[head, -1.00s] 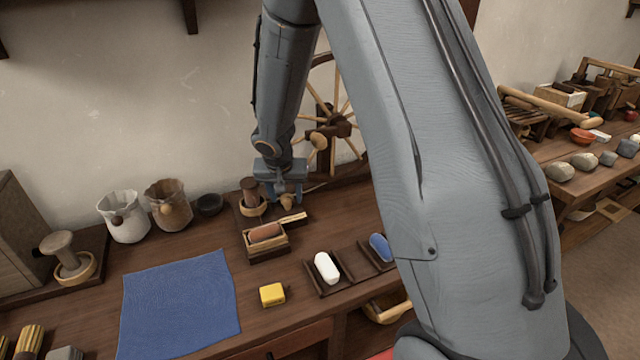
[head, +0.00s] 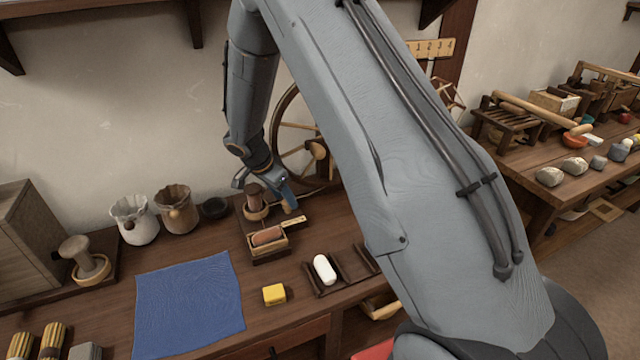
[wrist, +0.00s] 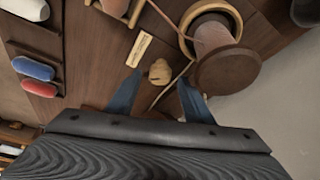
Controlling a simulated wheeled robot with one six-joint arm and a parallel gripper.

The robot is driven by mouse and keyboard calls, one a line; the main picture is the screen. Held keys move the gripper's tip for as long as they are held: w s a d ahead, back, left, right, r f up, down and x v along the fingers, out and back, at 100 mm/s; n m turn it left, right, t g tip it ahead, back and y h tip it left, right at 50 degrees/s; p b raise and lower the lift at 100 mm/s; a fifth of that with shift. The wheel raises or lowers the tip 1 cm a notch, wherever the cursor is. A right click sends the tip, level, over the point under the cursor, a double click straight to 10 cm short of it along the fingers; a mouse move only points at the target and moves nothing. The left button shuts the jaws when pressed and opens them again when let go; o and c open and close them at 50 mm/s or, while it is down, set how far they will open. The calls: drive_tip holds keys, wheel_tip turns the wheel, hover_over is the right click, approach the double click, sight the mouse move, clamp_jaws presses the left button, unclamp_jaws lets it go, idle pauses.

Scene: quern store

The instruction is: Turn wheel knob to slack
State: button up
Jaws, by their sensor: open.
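A small round wooden knob (wrist: 159,71) shows in the wrist view, beside a pale label plate (wrist: 139,49) whose writing I cannot read. My gripper (wrist: 160,86) is open, its two blue fingers on either side of the knob with visible gaps. I cannot tell whether the knob sits fully between the fingertips or just beyond them. In the head view my gripper (head: 288,193) is low over the bench near the plate (head: 294,222); it largely hides the knob there. The spoked wooden wheel (head: 281,127) stands behind, partly covered by my arm.
A spool (wrist: 214,38) stands close beside the right finger, with a cord running past the knob. A tray with a brown block (head: 267,237), a blue cloth (head: 190,303), a yellow block (head: 274,294) and a white piece (head: 324,269) lie nearer. Two pots (head: 177,209) stand left.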

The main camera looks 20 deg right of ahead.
drive_tip(key=v, duration=0.7)
drive_tip(key=s+d+r+n+y+p, duration=0.1)
drive_tip(key=s+r+n+p, duration=0.3)
drive_tip(key=s+r, duration=0.3)
drive_tip(key=s+d+r+n+y+p, duration=0.2)
drive_tip(key=s+r+n+p, duration=0.2)
drive_tip(key=s, duration=1.3)
wheel_tip(320, 180, up, 4)
drive_tip(key=n, duration=0.3)
drive_tip(key=shift+s+f+g+y, duration=0.2)
drive_tip(key=shift+s+g+y, duration=0.1)
drive_tip(key=shift+g, duration=0.1)
drive_tip(key=shift+d, duration=0.2)
